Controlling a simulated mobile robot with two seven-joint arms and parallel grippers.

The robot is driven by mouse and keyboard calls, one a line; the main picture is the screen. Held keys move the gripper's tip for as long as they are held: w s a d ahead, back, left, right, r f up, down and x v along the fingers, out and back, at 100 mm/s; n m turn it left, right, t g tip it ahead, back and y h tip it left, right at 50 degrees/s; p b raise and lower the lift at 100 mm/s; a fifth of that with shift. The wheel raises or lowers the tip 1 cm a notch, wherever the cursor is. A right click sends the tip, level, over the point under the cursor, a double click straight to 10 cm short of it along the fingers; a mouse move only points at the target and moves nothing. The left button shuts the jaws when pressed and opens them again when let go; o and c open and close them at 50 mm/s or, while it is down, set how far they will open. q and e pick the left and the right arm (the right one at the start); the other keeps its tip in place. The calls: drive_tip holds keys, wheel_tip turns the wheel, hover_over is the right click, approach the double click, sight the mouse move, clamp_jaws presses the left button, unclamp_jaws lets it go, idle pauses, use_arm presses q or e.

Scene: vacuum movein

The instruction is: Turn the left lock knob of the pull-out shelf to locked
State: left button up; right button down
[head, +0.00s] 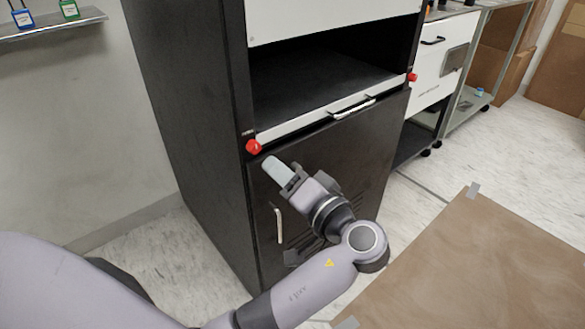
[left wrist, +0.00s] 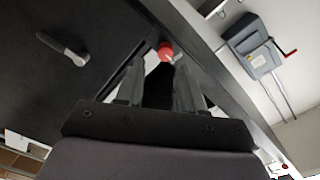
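The left lock knob (head: 253,146) is red and sits on the cabinet's front frame, at the left end of the pull-out shelf (head: 300,124). The shelf has a white front strip and a silver handle (head: 353,107). My left gripper (head: 275,168) is just below and right of the knob, pointing up toward it, with a small gap between. In the left wrist view the fingers (left wrist: 160,68) are apart and empty, and the red knob (left wrist: 166,50) shows just beyond their tips. The knob's marking is too small to read. My right gripper is not in view.
A second red knob (head: 412,77) is at the shelf's right end. Below is a black cabinet door with a silver handle (head: 279,225). A wall rack (head: 50,25) with padlocks is upper left. A brown mat (head: 490,265) lies on the floor at the right.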

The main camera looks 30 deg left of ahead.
sight(256, 150)
use_arm(q)
drive_tip(key=shift+n, duration=0.3)
drive_tip(key=x, duration=0.4)
drive_tip(key=r+x, duration=0.1)
drive_tip(key=x, duration=0.1)
drive_tip(key=shift+w+a, duration=0.1)
drive_tip(key=shift+a, duration=0.2)
clamp_jaws()
